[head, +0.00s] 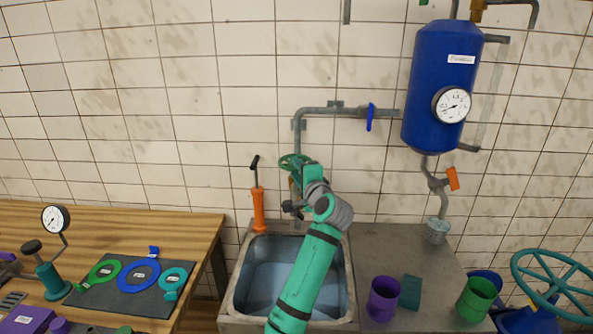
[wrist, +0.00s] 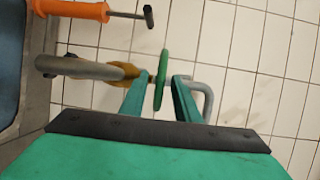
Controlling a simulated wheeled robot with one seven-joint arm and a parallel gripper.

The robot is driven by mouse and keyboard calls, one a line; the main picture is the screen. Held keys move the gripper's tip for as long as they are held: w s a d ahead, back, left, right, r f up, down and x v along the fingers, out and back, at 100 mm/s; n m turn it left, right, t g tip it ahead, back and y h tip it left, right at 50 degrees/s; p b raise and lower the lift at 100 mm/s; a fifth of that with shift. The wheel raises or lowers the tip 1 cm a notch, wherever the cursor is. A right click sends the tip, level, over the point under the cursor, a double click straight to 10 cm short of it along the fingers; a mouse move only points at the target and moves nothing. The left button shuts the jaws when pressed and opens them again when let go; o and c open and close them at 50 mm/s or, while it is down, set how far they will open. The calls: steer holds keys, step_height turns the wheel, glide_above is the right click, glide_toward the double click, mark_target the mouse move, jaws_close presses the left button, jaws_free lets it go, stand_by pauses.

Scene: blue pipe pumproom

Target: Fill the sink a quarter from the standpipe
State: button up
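The standpipe (head: 299,137) runs down the tiled wall, with a green handwheel (head: 290,161) above its spout over the sink (head: 236,299). The sink basin looks blue-grey inside; I cannot tell whether it holds water. My gripper (head: 305,170) is at the handwheel in the head view, and my arm hides part of the standpipe and sink. In the wrist view my gripper (wrist: 160,78) is open, with the handwheel (wrist: 161,76) edge-on between its two green fingers. Gaps show on both sides of the wheel. The grey spout (wrist: 80,68) is at the left.
An orange hand pump (head: 259,209) stands at the sink's back left corner. A blue-handled valve (head: 370,117) sits on the pipe to the blue tank (head: 437,85). Purple (head: 383,299) and green (head: 477,299) cups stand on the counter to the right. A wooden bench (head: 180,225) is left.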

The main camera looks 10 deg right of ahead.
steer(key=shift+w, duration=0.2)
steer(key=shift+c, duration=0.6)
jaws_close()
steer(key=shift+d, duration=0.1)
steer(key=shift+d+n+g+y, duration=0.3)
steer(key=shift+n+y, duration=0.4)
steer(key=shift+y, duration=0.35)
steer(key=shift+d+n+g+y, duration=0.2)
steer(key=shift+d+n+y, duration=0.15)
steer(key=shift+n+y, duration=0.55)
steer(key=shift+w+d+n+g+y, duration=0.1)
steer(key=shift+d+n+g+y, duration=0.15)
steer(key=shift+n+g+y, duration=0.55)
steer(key=shift+w+d+n+g+y, duration=0.15)
steer(key=shift+n+y, duration=0.25)
steer(key=shift+y, duration=0.75)
steer(key=shift+s+n+y, duration=0.1)
steer(key=shift+n+y, duration=0.2)
